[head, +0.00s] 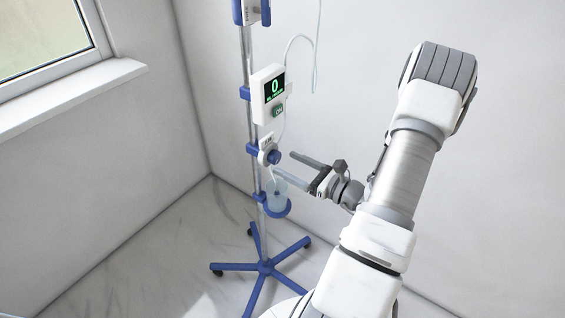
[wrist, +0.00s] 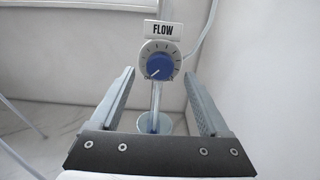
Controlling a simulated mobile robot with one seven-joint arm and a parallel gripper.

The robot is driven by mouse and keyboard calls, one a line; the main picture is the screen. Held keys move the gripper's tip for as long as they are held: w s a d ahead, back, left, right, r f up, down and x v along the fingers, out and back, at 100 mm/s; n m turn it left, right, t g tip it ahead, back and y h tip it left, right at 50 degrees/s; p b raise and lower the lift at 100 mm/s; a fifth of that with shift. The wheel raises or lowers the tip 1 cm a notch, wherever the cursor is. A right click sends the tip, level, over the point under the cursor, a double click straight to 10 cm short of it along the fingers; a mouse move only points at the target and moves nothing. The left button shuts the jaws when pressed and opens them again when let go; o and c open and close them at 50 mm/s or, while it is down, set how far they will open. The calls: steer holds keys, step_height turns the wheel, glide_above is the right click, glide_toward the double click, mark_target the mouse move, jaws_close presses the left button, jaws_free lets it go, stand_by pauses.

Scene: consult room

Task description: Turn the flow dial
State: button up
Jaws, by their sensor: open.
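The flow dial (head: 274,157) is a blue knob on a white round plate, mounted on an IV pole (head: 247,60). In the wrist view the dial (wrist: 160,66) sits under a FLOW label (wrist: 163,30), with a scale of marks around it; its white pointer aims to the lower left. My gripper (head: 284,164) is open just right of the dial in the head view. In the wrist view its two fingers (wrist: 159,88) stand wide on either side, with the dial ahead between them, apparently untouched. Nothing is held.
A white monitor box (head: 267,94) above the dial shows a green 0 and has a green button. A clear cup (head: 277,193) hangs below in a blue ring. Tubing (head: 316,50) loops above. The blue wheeled base (head: 265,267) stands on the floor near the wall corner; a window is left.

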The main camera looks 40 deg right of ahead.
mark_target(275, 157)
steer(key=shift+x, duration=1.45)
steer(key=shift+c, duration=0.2)
jaws_close()
